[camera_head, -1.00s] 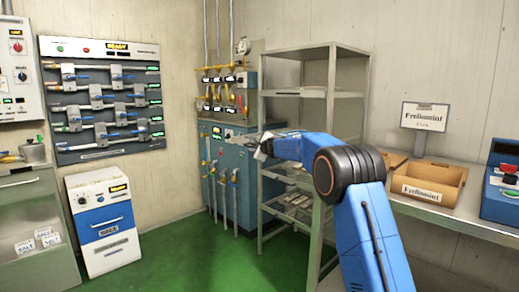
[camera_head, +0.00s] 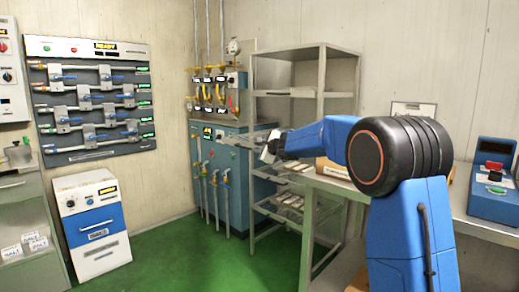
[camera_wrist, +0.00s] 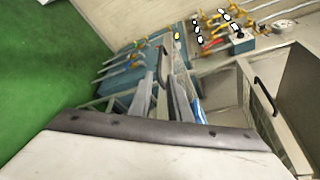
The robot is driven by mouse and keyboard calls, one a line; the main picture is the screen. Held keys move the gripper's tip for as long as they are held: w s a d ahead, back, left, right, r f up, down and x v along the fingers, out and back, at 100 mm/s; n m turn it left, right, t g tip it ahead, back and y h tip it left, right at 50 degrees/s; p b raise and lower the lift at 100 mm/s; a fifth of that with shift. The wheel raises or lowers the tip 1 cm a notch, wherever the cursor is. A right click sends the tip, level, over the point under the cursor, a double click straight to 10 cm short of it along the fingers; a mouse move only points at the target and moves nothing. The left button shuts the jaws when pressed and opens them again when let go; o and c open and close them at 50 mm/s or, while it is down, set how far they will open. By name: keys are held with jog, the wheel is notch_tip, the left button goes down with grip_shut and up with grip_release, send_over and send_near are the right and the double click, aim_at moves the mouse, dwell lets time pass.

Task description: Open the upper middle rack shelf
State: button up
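The grey metal rack (camera_head: 322,80) stands against the back wall, right of the teal cabinet. Its upper part has solid shelves, and wire shelves (camera_head: 285,203) with small pale items sit lower down. A thin wire shelf (camera_head: 245,136) at mid height appears to stick out to the left, beside my gripper (camera_head: 268,149). My blue arm reaches across the rack's front and hides part of it. In the wrist view, the fingers of my gripper (camera_wrist: 164,92) point toward the teal cabinet, with pale and blue parts close around them. I cannot tell whether they hold the shelf.
The teal cabinet (camera_head: 222,180) with pipes and valves stands left of the rack. A table (camera_head: 330,183) is at the right, with a blue control box (camera_head: 492,185) on it. A black handle (camera_wrist: 266,96) shows at the right in the wrist view. Green floor is clear at front left.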

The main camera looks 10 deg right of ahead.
jog(key=shift+v, duration=0.85)
jog(key=s+a+f+n+g+y, duration=0.15)
jog(key=s+n, duration=0.45)
jog(key=s, duration=0.9)
jog(key=s+a+n+g+y, duration=0.1)
jog(key=s+a+n+g, duration=0.35)
jog(key=s, duration=1.15)
jog(key=s+d+f+n+g+h, duration=0.1)
jog(key=s+d+f, duration=0.4)
jog(key=s, duration=0.7)
jog(key=s+d+f+n+g+h, duration=0.1)
jog(key=s+d+f+n+h, duration=0.3)
jog(key=s+f, duration=0.5)
jog(key=s+d+f+n+g+h, duration=0.2)
jog(key=s+d+f+n, duration=0.3)
jog(key=s, duration=1.1)
jog(key=shift+d+f, duration=0.95)
